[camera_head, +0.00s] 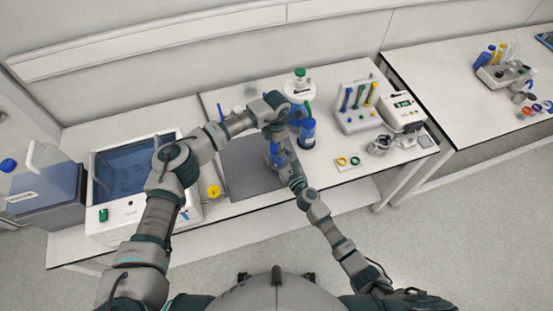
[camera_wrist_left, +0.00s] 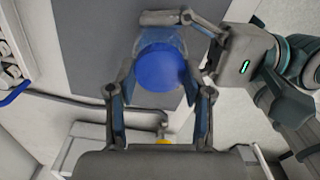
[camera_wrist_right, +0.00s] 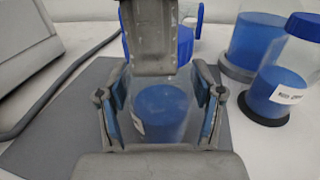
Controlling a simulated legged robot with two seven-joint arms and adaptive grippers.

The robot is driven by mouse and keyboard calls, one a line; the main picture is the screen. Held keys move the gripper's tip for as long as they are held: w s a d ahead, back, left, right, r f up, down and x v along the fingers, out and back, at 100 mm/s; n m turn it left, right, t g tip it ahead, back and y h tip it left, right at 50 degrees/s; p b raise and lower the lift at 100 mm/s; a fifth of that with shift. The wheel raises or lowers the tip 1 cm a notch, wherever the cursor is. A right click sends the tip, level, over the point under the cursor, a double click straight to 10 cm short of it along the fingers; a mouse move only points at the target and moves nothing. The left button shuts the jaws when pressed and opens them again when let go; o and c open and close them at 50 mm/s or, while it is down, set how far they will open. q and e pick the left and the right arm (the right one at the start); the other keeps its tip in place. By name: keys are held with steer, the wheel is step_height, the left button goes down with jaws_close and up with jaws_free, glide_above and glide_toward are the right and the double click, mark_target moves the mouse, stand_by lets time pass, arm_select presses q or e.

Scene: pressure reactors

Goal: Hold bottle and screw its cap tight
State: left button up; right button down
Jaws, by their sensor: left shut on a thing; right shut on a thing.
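The clear bottle (camera_wrist_right: 170,112) holds blue contents and stands upright over the dark grey mat (camera_wrist_right: 68,125). Its round blue cap (camera_wrist_left: 160,70) faces the left wrist camera. My left gripper (camera_wrist_left: 159,78) comes from above, with a finger on each side of the cap, shut on it. My right gripper (camera_wrist_right: 161,105) is shut around the bottle's body from the front. In the right wrist view, my left gripper (camera_wrist_right: 153,45) hides the bottle's top. In the head view, my arms hide much of the bottle. How tight the cap sits cannot be told.
Blue-filled vessels (camera_wrist_right: 283,80) stand close behind the mat on the right. A rack of coloured tubes (camera_head: 358,107) is further right. A grey hose (camera_wrist_left: 75,103) runs along the mat.

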arm_select(q)
steer(key=m, duration=0.6)
steer(key=shift+f, duration=0.1)
arm_select(e)
steer(key=shift+s+a, duration=0.2)
steer(key=shift+a, duration=0.1)
arm_select(q)
steer(key=o, duration=1.3)
arm_select(e)
steer(key=shift+w+d, duration=0.1)
arm_select(q)
steer(key=shift+a, duration=0.15)
steer(key=shift+r, duration=2.35)
arm_select(e)
steer(key=shift+w+d, duration=0.1)
steer(key=shift+d, duration=0.05)
arm_select(q)
steer(key=shift+c, duration=0.5)
